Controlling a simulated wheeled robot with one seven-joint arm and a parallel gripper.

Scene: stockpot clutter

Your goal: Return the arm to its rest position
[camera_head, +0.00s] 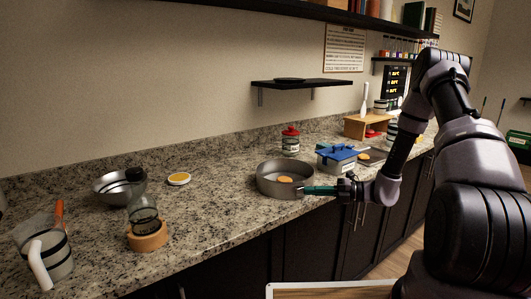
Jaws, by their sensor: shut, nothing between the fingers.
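My arm reaches in from the right, bent at the elbow. My gripper (305,190) is shut and empty, pointing left, with its teal-coloured end at the right front side of the round grey pan (262,184). I cannot tell whether it touches the pan's rim. A small orange round thing (285,180) shows inside the pan. My forearm and wrist hide part of the counter's right side.
The granite counter (215,215) also bears a blue-lidded container (338,157), a red-lidded jar (290,141), a metal bowl (112,186), a glass bottle (143,208) on a wooden ring and a white pitcher (55,262). A dark shelf (300,83) hangs above.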

